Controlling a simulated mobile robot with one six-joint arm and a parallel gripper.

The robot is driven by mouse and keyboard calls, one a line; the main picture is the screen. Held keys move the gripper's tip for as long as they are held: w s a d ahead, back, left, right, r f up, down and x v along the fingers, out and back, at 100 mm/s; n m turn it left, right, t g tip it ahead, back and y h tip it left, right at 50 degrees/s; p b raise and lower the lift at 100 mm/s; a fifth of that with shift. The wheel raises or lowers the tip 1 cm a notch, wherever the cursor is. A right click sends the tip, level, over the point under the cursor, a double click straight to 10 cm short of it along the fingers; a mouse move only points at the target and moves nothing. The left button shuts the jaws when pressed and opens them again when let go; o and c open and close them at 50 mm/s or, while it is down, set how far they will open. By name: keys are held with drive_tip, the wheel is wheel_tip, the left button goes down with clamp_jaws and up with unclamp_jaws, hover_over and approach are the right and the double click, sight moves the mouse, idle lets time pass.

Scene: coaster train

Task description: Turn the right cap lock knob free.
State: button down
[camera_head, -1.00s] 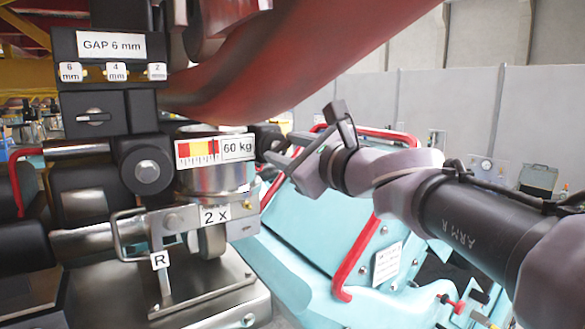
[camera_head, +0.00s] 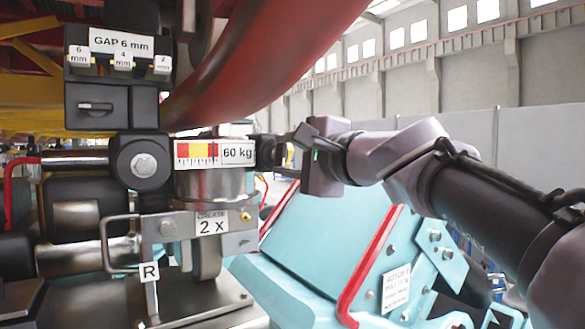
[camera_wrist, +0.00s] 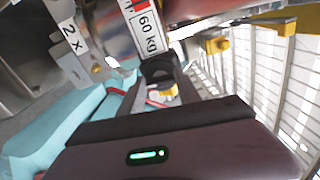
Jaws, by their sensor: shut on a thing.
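The dark right cap lock knob (camera_head: 266,151) sticks out from the right side of the metal cap (camera_head: 215,186), beside the 60 kg label. My gripper (camera_head: 284,149) reaches it from the right, and its fingers are shut on the knob. In the wrist view, the black knob (camera_wrist: 158,73) sits between the two fingertips of my gripper (camera_wrist: 159,84), just below the 60 kg label. The fingers partly hide the knob, so I cannot tell how far it is turned.
A round black knob (camera_head: 143,165) sits left of the cap. A metal bracket marked 2 X (camera_head: 212,225) is below it. A red curved tube (camera_head: 270,55) passes overhead. A turquoise housing with red handles (camera_head: 370,265) stands under my arm.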

drive_tip(key=shift+f+n+b, duration=0.1)
drive_tip(key=shift+n+b, duration=0.35)
drive_tip(key=shift+n, duration=0.15)
drive_tip(key=c, duration=0.8)
unclamp_jaws()
drive_tip(key=shift+c, duration=0.2)
